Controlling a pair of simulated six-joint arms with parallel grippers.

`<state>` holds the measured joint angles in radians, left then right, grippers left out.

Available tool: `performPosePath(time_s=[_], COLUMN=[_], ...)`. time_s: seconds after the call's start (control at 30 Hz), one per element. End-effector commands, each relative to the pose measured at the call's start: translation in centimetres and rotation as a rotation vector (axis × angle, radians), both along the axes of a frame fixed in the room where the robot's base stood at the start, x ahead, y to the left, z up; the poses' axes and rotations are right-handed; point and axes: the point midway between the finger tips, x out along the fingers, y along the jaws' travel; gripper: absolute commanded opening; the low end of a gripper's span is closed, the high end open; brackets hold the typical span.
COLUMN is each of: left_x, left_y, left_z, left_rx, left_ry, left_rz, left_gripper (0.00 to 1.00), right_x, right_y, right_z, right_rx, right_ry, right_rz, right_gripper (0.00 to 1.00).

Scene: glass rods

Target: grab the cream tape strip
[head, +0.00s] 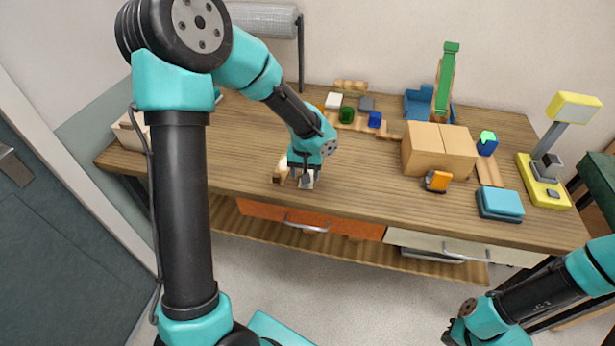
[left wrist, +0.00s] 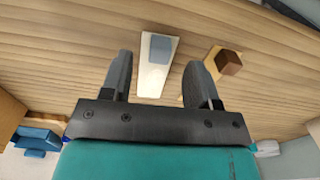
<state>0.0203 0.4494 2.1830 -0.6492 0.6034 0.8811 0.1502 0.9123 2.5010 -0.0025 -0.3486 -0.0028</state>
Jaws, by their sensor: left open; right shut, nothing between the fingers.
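The cream tape strip (left wrist: 152,80) lies on the wooden table in the left wrist view, with a grey-blue square patch (left wrist: 160,49) at its far end. My left gripper (left wrist: 158,77) is open, with one finger on each side of the strip in that view; I cannot tell whether the fingers touch it. In the head view my left gripper (head: 300,178) points down near the table's front edge and mostly hides the strip. My right gripper (head: 455,332) is shut and empty, low in front of the table at the bottom right.
A wooden piece with a brown block (left wrist: 229,62) lies close beside the left gripper. A cardboard box (head: 438,150), an orange item (head: 438,181), a blue stack (head: 500,204) and a yellow stand (head: 543,183) are to the right. Small coloured blocks lie behind.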

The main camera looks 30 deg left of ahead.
Motion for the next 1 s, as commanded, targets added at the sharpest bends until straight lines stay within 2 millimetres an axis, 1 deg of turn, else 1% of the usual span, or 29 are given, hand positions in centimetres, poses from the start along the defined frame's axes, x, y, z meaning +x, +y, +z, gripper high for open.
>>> performPosePath(time_s=[0.1, 0.2, 0.3, 0.4, 0.8, 0.87, 1.0], left_x=[-0.1, -0.1, -0.1, 0.0, 0.0, 0.0, 0.0], left_y=[0.1, 0.1, 0.1, 0.1, 0.1, 0.1, 0.1], left_z=[-1.8, -3.1, -4.0, -4.2, -4.2, -4.2, -4.2], left_rx=[0.0, 0.0, 0.0, 0.0, -0.001, -0.001, -0.001], left_ry=[0.005, 0.003, 0.002, 0.001, 0.0, 0.0, 0.0], left_rz=[-0.001, 0.0, -0.001, 0.001, 0.0, 0.0, 0.0], left_gripper=[0.55, 0.55, 0.55, 0.55, 0.55, 0.52, 0.38], right_x=[0.0, 0.0, 0.0, 0.0, 0.0, 0.0, 0.0], right_y=[0.0, 0.0, 0.0, 0.0, 0.0, 0.0, 0.0], right_z=[0.0, 0.0, 0.0, 0.0, 0.0, 0.0, 0.0], right_rx=[0.0, 0.0, 0.0, 0.0, 0.0, 0.0, 0.0], right_ry=[0.0, 0.0, 0.0, 0.0, 0.0, 0.0, 0.0], right_rz=[0.0, 0.0, 0.0, 0.0, 0.0, 0.0, 0.0], right_gripper=[0.0, 0.0, 0.0, 0.0, 0.0, 0.0, 0.0])
